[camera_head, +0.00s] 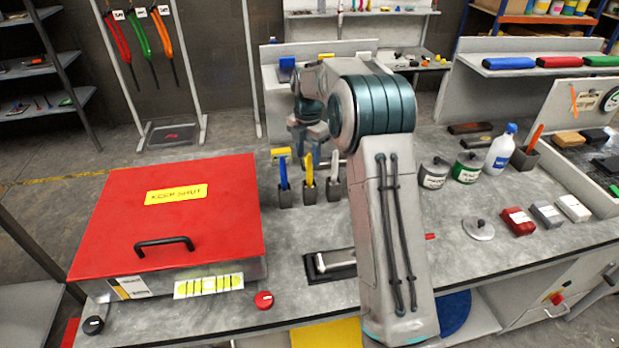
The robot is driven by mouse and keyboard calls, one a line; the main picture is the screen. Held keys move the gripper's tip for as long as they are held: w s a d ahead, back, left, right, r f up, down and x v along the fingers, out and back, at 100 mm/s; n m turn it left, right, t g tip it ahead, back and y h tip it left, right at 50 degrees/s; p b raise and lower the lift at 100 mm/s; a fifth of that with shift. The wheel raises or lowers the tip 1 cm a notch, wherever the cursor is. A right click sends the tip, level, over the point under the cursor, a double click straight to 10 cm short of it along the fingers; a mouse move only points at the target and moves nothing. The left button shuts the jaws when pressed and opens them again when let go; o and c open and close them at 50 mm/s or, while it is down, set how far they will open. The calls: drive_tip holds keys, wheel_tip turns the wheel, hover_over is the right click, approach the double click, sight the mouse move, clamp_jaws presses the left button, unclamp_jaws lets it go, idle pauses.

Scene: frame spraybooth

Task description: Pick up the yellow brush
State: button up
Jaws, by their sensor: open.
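The yellow brush (309,169) stands upright in the middle one of three small grey holders on the bench. A blue-handled tool (283,172) stands in the holder to its left, and a white one (334,165) in the holder to its right. My gripper (308,142) is above the yellow brush, close to its top, with open jaws and nothing seen between them. My arm hides part of the gripper. I cannot tell whether the fingers touch the brush.
A red box (170,222) with a black handle fills the left of the bench. Pots (434,173), a white bottle (500,150) and small red, grey and white blocks stand to the right. A black tray (330,264) lies in front of the holders.

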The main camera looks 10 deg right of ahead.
drive_tip(key=p, duration=0.2)
hover_over(309, 187)
drive_tip(key=f, duration=0.5)
drive_tip(key=shift+w+d, duration=0.1)
drive_tip(key=shift+w, duration=0.3)
clamp_jaws()
